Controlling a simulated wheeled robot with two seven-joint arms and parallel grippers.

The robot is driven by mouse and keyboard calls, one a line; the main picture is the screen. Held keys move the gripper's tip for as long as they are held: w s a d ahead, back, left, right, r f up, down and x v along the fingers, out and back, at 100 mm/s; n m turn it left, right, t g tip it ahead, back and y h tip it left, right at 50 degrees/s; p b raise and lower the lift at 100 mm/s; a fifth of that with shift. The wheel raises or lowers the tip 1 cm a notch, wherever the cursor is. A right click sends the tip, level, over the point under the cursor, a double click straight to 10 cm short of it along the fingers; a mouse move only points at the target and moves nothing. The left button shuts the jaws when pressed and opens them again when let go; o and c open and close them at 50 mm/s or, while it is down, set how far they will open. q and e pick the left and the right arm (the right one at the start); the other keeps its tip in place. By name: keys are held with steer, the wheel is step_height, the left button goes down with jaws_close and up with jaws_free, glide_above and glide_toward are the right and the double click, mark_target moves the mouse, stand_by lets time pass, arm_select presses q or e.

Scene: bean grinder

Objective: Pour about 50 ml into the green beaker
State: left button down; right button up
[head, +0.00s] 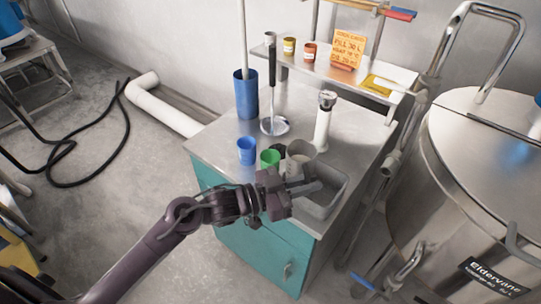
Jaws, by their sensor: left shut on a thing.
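The green beaker (269,159) stands upright on the steel counter top, just behind my left wrist. A pale grey jug (301,152) is right of it, partly hidden by my gripper. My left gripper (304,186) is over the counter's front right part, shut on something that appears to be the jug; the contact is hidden. I cannot tell any liquid level in the beaker or jug. My right gripper is not in view.
A blue beaker (246,152) stands left of the green one. Behind are a tall blue cylinder (246,96), a round-based metal tool (275,126) and a white upright faucet (322,128). A large steel tank (475,170) stands farther right.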

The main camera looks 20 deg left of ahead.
mark_target(298, 166)
arm_select(q)
steer(key=w+a+r+n, duration=0.1)
steer(key=n, duration=0.1)
steer(key=w+a+r+n+t, duration=0.1)
steer(key=r+n, duration=0.1)
steer(key=shift+a+h+p, duration=0.3)
steer(key=shift+p, duration=0.05)
steer(key=shift+w+a+r+n+t, duration=0.3)
steer(key=shift+w+a+n+t, duration=0.15)
steer(key=shift+a+n, duration=0.35)
steer(key=shift+w+a+r+n+t, duration=0.3)
steer(key=shift+w+a+n+t, duration=0.15)
steer(key=shift+n, duration=0.55)
steer(key=shift+w+a+f+n+b, duration=0.15)
steer(key=shift+a+n+b, duration=0.2)
steer(key=shift+n+b, duration=0.25)
steer(key=shift+a+n, duration=0.1)
steer(key=shift+n, duration=0.3)
steer(key=shift+w+a+r+n+t+p, duration=0.2)
steer(key=shift+r+n+t, duration=0.15)
steer(key=shift+n, duration=0.2)
steer(key=shift+w+a+r+n+t+p, duration=0.15)
steer(key=shift+r+n+t, duration=0.2)
steer(key=shift+n, duration=0.2)
steer(key=shift+a+f+n, duration=0.1)
steer(key=shift+a+n, duration=0.05)
steer(key=shift+n, duration=0.15)
steer(key=shift+s+a, duration=0.15)
steer(key=shift+a, duration=0.2)
